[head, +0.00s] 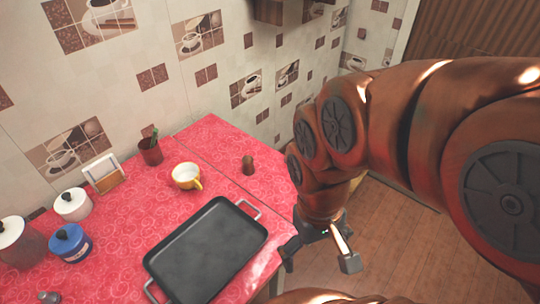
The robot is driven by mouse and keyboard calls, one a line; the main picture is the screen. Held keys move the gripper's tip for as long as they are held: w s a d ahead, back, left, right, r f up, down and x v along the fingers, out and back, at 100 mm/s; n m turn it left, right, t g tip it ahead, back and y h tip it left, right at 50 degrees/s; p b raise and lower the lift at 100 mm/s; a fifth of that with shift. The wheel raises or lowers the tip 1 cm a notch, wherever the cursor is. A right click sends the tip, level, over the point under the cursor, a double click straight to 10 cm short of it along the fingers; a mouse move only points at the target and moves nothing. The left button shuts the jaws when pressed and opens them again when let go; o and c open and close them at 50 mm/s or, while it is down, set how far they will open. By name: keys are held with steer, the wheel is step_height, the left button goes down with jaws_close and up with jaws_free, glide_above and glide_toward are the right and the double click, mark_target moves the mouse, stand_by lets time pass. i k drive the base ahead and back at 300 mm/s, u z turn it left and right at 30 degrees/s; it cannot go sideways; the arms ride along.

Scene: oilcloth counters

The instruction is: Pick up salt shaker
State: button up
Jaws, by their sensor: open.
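A small dark brown cylinder (248,165), which looks like a shaker, stands upright on the red counter (215,150) near its right end. Another small greyish object (48,297) is cut off at the bottom left; I cannot tell whether it is a shaker. My gripper (318,262) is open, with nothing seen between its fingers. It is beyond the counter's right edge, over the floor in the picture, to the right of and below the brown cylinder, and apart from it.
A dark tray (208,252) with metal handles lies at the counter's front. A yellow cup (186,176), a brown holder with utensils (151,152), a napkin holder (104,174), and white (72,205) and blue (69,243) lidded jars stand left. Counter around the brown cylinder is clear.

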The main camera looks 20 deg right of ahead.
mark_target(248, 168)
steer(key=u, duration=2.15)
steer(key=k, duration=0.7)
steer(key=z, duration=1.05)
steer(key=i, duration=0.45)
